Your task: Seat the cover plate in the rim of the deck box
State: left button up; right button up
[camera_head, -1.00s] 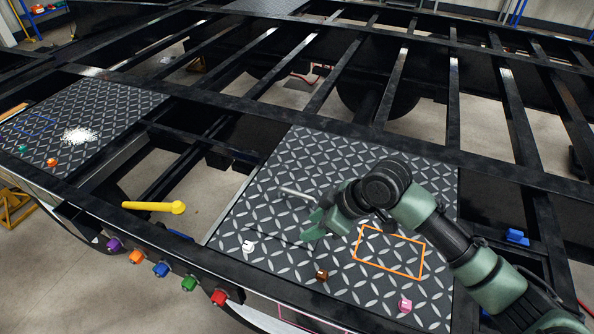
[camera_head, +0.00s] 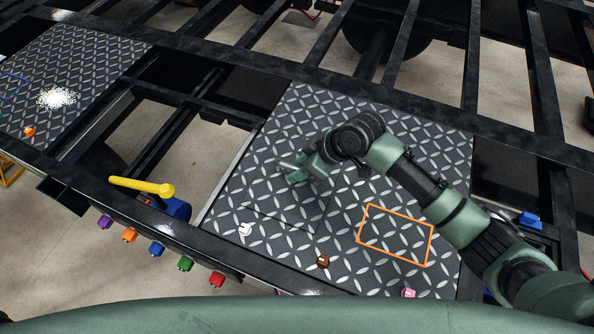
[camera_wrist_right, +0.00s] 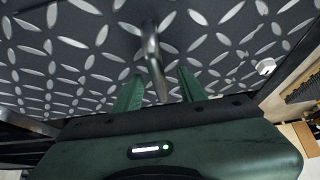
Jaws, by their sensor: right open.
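The cover plate (camera_head: 275,205) is dark diamond-pattern metal, lying in the matching deck surface with thin dark seams along its near and right edges. I cannot tell whether it sits fully flush. Its grey bar handle (camera_head: 287,166) stands up from it and shows in the right wrist view (camera_wrist_right: 152,60). My right gripper (camera_head: 297,173) is open at the handle, with the bar between its two green fingers (camera_wrist_right: 160,88) in the wrist view and not clamped. My arm hides part of the plate, and the deck box's rim is not clearly distinguishable. My left gripper is not in view.
An orange outline (camera_head: 395,235) marks the deck to the right. White (camera_head: 245,229), brown (camera_head: 323,262) and pink (camera_head: 408,293) small pieces lie near the front edge. A yellow-handled lever (camera_head: 142,186) and several coloured knobs line the frame at left. Open frame gaps lie beyond.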

jog(key=shift+w+a+f, duration=0.15)
jog(key=shift+a+f, duration=0.1)
jog(key=shift+f, duration=0.15)
jog(key=shift+a+f, duration=0.15)
jog(key=shift+f, duration=0.05)
jog(key=c, duration=0.8)
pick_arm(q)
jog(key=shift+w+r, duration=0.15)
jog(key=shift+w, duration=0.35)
pick_arm(e)
grip_shut()
jog(key=shift+w+r, duration=0.15)
